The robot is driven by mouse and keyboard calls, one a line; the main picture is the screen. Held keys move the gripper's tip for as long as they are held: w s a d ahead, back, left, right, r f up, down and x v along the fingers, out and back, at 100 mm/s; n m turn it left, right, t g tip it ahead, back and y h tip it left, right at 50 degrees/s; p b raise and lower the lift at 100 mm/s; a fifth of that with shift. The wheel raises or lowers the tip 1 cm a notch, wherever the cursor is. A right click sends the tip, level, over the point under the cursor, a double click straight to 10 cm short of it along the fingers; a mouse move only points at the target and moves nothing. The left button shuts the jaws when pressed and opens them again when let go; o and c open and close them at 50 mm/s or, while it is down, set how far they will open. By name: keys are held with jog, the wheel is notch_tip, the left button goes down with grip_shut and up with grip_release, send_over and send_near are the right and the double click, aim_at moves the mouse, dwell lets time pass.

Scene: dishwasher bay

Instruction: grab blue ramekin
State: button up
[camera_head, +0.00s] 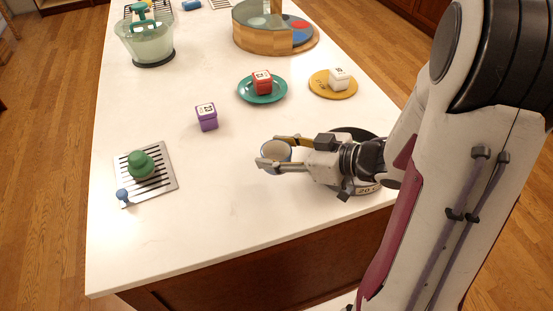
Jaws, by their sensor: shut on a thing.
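My gripper (268,153) is over the right part of the white counter, reaching in from the right. Its two fingers are shut on a small round ramekin-like cup (277,152), one finger on its far side and one on its near side. The cup looks pale grey-white with a lighter rim, and I cannot make out a clear blue on it. Whether it touches the counter or hangs just above it I cannot tell. A small blue object (191,5) lies at the far end, too small to identify.
A purple block (207,124) stands left of my gripper. Behind are a red block (262,88) on a green plate (246,97) and a white block (339,83) on a yellow disc (318,91). A slatted tray (166,180) is at left. The front counter is clear.

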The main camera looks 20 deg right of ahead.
aim_at(275, 141)
jog(key=shift+r, duration=1.95)
jog(key=shift+a, duration=0.1)
